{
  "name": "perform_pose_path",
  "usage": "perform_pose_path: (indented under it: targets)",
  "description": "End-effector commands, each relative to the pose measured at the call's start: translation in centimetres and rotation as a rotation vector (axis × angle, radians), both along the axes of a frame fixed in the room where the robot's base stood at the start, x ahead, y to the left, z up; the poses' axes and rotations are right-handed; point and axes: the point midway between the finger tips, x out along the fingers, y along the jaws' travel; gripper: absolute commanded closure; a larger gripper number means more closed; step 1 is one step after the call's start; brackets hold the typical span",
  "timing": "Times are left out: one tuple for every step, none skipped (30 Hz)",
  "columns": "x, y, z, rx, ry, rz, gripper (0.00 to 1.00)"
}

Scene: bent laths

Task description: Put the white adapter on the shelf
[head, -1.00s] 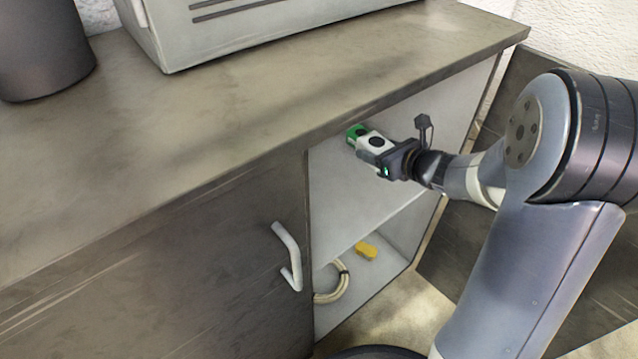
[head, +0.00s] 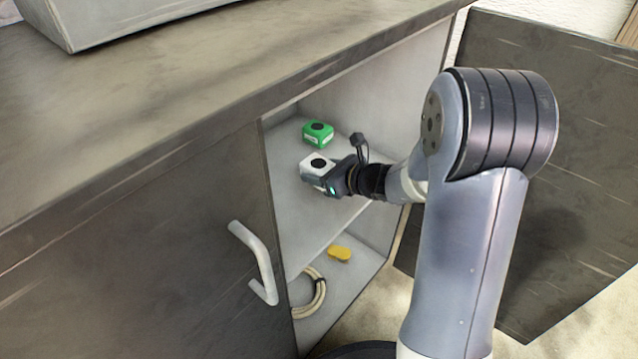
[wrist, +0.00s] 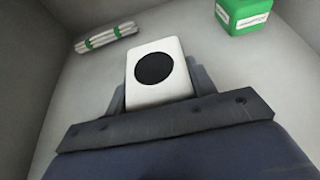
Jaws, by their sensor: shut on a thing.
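The white adapter (head: 314,165) is a small white block with a black round spot on top. My gripper (head: 327,180) is shut on it, inside the open cupboard at the upper shelf (head: 297,215). In the wrist view the adapter (wrist: 157,72) sits between the fingers of my gripper (wrist: 160,95), its round spot facing the camera. I cannot tell whether its underside touches the shelf. The fingers partly hide its lower sides.
A green box (head: 317,132) stands on the shelf behind the adapter. In the wrist view, a white bundle with green bands (wrist: 106,37) lies at the back left. Below are a yellow item (head: 339,254) and a coiled cable (head: 310,292). An open door (head: 540,150) is at right.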

Motion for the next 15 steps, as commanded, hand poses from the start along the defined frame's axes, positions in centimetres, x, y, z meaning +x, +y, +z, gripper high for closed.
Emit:
perform_pose_path:
  targets:
    - [0.0, 0.0, -1.6, 0.001, 0.004, -0.001, 0.72]
    - [0.0, 0.0, -2.1, 0.001, 0.004, -0.001, 0.72]
    - [0.0, 0.0, -2.6, 0.002, 0.003, 0.000, 0.72]
    - [0.0, 0.0, -2.9, 0.002, 0.003, 0.000, 0.72]
    - [0.0, 0.0, -3.1, 0.001, 0.002, -0.001, 0.72]
    - [0.0, 0.0, -3.1, 0.001, 0.002, -0.001, 0.72]
    - [0.0, 0.0, -3.1, 0.001, 0.001, 0.000, 0.72]
    - [0.0, 0.0, -3.0, 0.001, 0.001, 0.000, 0.72]
    - [0.0, 0.0, -2.9, 0.000, 0.000, -0.001, 0.72]
    - [0.0, 0.0, -2.9, 0.000, 0.000, -0.001, 0.72]
    - [0.0, 0.0, -2.9, 0.000, 0.000, -0.001, 0.72]
    - [0.0, 0.0, -2.9, 0.001, 0.001, 0.000, 0.72]
    - [0.0, 0.0, -3.0, 0.001, 0.001, 0.000, 0.72]
    - [0.0, 0.0, -3.1, 0.001, 0.001, 0.000, 0.72]
    - [0.0, 0.0, -3.2, 0.001, 0.001, 0.000, 0.72]
